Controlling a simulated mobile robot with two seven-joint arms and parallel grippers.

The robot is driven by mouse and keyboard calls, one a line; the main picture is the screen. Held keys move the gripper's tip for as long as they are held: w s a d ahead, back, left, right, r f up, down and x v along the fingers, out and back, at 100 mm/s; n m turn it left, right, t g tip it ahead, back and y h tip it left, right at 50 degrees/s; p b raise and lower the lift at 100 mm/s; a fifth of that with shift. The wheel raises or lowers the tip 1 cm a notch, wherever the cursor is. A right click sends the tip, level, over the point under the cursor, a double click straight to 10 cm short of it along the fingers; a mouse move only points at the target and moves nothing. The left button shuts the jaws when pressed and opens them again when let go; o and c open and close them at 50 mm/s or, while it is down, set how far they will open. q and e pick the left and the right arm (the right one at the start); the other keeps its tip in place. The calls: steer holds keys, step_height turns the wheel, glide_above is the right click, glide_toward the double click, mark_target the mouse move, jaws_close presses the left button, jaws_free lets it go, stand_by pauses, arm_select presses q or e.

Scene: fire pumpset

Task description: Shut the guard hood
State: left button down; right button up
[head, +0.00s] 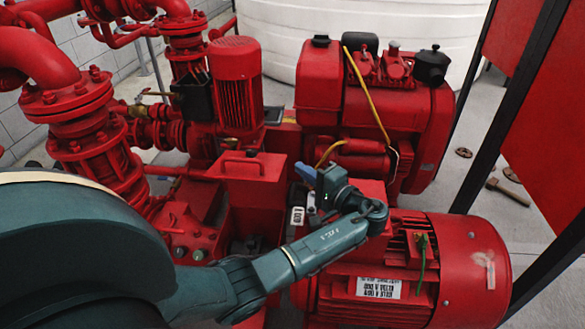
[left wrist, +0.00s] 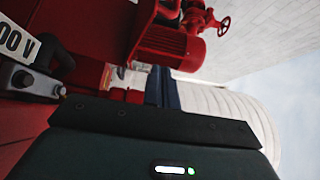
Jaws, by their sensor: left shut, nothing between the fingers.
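The red guard hood (head: 250,167), with a bar handle on its top, stands in the middle of the head view, between the piping and the motor. I cannot tell from this view how far open it is. My left gripper (head: 304,172) is to the right of the hood, apart from its handle, with its blue fingers shut and empty. The left wrist view shows these blue fingers (left wrist: 163,88) together, pointing toward the red pump parts. My right gripper is in neither view.
A large red motor (head: 465,265) lies under and right of my left arm. A red engine (head: 370,100) with a yellow hose stands behind. Red flanged pipes (head: 75,110) fill the left. A black-framed red panel (head: 550,110) is at right. Floor shows at far right.

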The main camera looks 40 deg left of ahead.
mark_target(274, 174)
arm_select(q)
steer(key=a, duration=0.2)
steer(key=w+a, duration=0.1)
steer(key=a, duration=0.5)
steer(key=shift+w+a+r, duration=0.1)
steer(key=shift+w+a, duration=0.05)
steer(key=shift+a, duration=0.1)
steer(key=shift+s+d+p, duration=0.15)
steer(key=shift+s, duration=0.45)
steer(key=shift+s+d+p, duration=0.15)
steer(key=shift+s, duration=0.45)
steer(key=shift+s+d, duration=0.15)
steer(key=shift+s, duration=0.5)
